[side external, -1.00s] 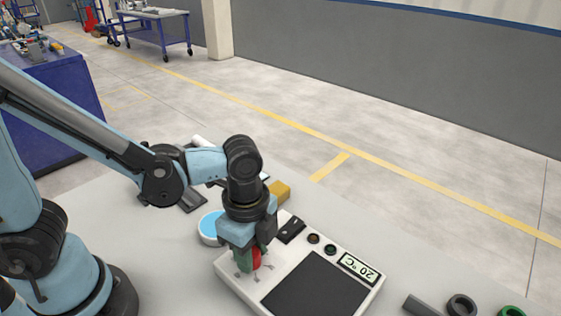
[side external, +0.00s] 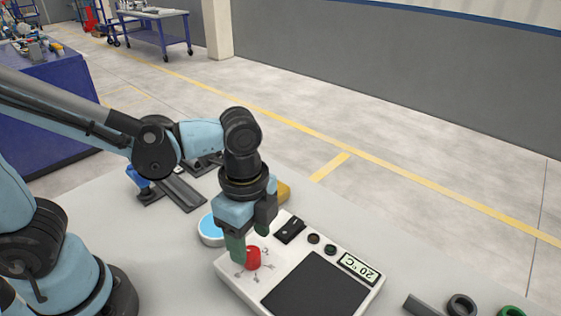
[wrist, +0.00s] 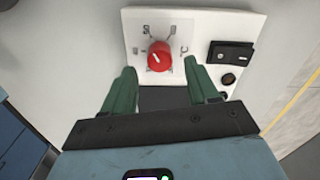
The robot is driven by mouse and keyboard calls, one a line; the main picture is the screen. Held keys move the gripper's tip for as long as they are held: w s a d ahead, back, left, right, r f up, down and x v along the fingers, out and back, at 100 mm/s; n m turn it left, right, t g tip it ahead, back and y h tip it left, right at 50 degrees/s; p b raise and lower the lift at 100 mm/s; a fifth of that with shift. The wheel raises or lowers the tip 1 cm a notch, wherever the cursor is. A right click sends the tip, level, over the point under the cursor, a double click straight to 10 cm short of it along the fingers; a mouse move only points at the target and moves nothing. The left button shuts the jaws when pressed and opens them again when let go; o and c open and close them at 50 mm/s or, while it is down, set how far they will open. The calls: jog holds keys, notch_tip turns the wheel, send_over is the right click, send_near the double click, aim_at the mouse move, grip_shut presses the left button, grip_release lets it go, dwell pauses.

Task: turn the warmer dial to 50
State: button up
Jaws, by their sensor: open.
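The red dial (side external: 253,257) sits on the white warmer (side external: 232,279), near its left corner in the side external view. The warmer's display (side external: 359,268) reads 20 °C, upside down in the picture. In the wrist view the red dial (wrist: 159,56) has a white pointer line, with marks around it; one looks like 50. My gripper (side external: 252,238) is open and empty, its green fingers above the dial. In the wrist view the fingers of my gripper (wrist: 157,82) are spread wide, with the dial between and beyond them.
A black switch (side external: 290,230) and small round buttons (side external: 322,244) sit on the warmer beside its dark plate (side external: 316,285). Grey and green pipe pieces (side external: 462,305) lie at front right.

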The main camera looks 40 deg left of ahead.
aim_at(251, 251)
notch_tip(251, 251, up, 8)
dwell(0.5)
jog(key=w+a+f+n+t, duration=0.1)
jog(key=a+n+t, duration=0.2)
jog(key=a+n, duration=0.4)
jog(key=w+a+f+n+t, duration=0.1)
jog(key=w+a+n+t, duration=0.1)
jog(key=a+n+t, duration=0.2)
jog(key=a+n, duration=0.2)
jog(key=n, duration=0.2)
jog(key=shift+w+a+f+n, duration=0.15)
jog(key=shift+w+a+n, duration=0.1)
jog(key=shift+a+n, duration=0.15)
